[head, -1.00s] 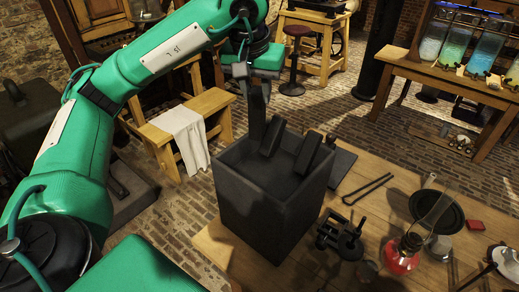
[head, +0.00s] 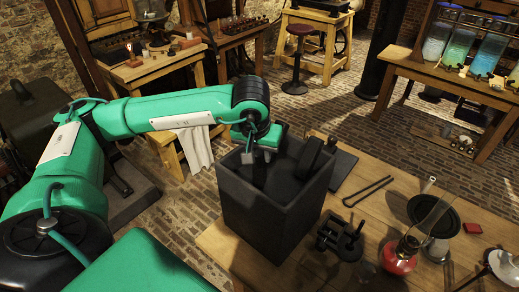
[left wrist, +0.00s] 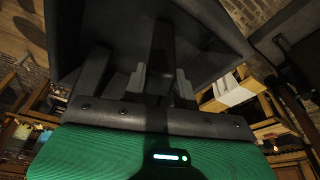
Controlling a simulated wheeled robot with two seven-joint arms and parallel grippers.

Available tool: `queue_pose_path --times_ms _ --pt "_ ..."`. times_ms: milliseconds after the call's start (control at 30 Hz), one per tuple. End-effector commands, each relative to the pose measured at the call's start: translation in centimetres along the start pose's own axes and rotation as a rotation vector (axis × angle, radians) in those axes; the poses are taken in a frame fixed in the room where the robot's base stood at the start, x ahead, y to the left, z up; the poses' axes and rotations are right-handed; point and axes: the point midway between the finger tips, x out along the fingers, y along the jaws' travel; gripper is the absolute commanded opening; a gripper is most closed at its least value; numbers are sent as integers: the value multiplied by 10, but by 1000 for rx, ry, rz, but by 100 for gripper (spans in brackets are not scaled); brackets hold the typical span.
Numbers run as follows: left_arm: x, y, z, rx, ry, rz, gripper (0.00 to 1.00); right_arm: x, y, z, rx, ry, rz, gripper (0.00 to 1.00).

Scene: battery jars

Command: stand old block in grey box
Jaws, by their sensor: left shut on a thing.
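The dark grey box (head: 262,215) stands open-topped at the left end of the wooden table. My left gripper (head: 256,156) is at the box's left inner side, pointing down, shut on a dark upright block (head: 259,176). The block's lower part is hidden inside the box. In the left wrist view the block (left wrist: 162,55) shows between the two grey fingers (left wrist: 162,82), with the box wall (left wrist: 210,25) around it. Another dark block (head: 310,155) leans in the box at the right. A further block is mostly hidden behind my gripper. My right gripper is not in view.
A dark flat plate (head: 343,167) lies behind the box. Black tongs (head: 368,190), a black clamp-like tool (head: 340,238), a black pan (head: 435,208) and a red lamp (head: 398,262) lie to the right. A bench with a white cloth (head: 194,148) stands behind.

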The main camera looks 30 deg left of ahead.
Motion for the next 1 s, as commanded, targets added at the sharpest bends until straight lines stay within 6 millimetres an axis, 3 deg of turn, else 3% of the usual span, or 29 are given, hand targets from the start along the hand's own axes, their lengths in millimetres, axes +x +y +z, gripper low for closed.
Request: queue_pose_path --times_ms 367,400,500,867,1000 --pt "4 0 1 0 2 1 0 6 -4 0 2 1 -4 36" --pt "3 0 0 0 1 1 37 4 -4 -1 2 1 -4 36" --pt "2 0 0 0 1 1 51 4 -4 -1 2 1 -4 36" --pt "-2 0 -1 0 1 1 51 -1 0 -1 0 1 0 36" --pt "-19 1 -1 0 6 3 51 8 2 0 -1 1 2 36"
